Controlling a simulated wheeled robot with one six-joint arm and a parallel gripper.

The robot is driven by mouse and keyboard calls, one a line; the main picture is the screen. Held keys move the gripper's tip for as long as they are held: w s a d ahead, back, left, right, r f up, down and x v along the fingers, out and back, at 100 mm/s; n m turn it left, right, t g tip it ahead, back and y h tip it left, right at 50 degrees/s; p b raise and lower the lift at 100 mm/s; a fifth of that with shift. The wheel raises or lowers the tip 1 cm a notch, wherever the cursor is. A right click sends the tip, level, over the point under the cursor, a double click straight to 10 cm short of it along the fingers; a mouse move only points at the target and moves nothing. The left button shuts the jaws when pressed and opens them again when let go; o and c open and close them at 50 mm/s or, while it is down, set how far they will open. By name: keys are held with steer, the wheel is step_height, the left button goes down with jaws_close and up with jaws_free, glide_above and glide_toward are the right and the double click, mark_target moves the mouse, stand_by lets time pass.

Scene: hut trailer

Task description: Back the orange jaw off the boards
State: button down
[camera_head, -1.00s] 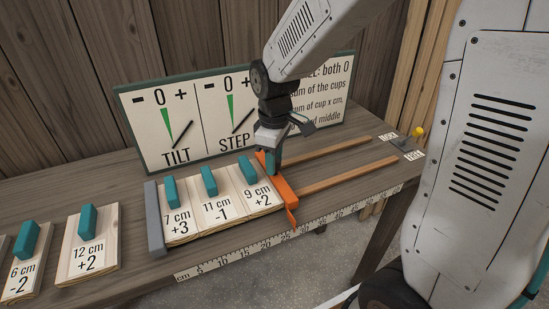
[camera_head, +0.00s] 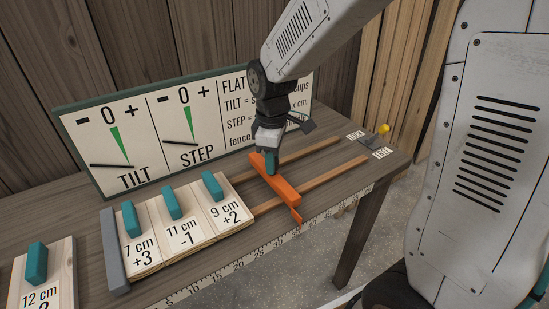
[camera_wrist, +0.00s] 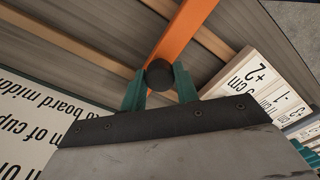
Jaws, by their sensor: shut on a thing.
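The orange jaw (camera_head: 287,194) lies across two wooden rails on the bench, to the right of the boards. A narrow gap separates it from the 9 cm +2 board (camera_head: 228,213). The 11 cm -1 board (camera_head: 186,233) and the 7 cm +3 board (camera_head: 140,249) stand side by side against a grey fence (camera_head: 113,250). My gripper (camera_head: 270,163) is down at the jaw. In the wrist view its teal fingers close on the jaw's round black knob (camera_wrist: 159,75). The orange bar also shows there (camera_wrist: 186,28).
A 12 cm board (camera_head: 50,275) lies left of the fence. A sign (camera_head: 130,140) with TILT and STEP dials stands behind; both black needles point to the minus side. A yellow-tipped lever (camera_head: 384,129) is by labels at the right. The rails right of the jaw are clear.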

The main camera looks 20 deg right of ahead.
mark_target(279, 180)
steer(key=c, duration=1.1)
jaws_free()
steer(key=shift+o, duration=0.2)
step_height(279, 180, up, 8)
steer(key=shift+f, duration=0.1)
steer(key=s+d+r+m, duration=0.2)
steer(key=s+m, duration=0.3)
steer(key=s, duration=0.6)
steer(key=s+d+r+m+t, duration=0.1)
steer(key=s+m, duration=0.4)
steer(key=s, duration=0.6)
steer(key=shift+s+d+r+m, duration=0.35)
steer(key=shift+d+r+m, duration=0.05)
steer(key=shift+d+r, duration=0.45)
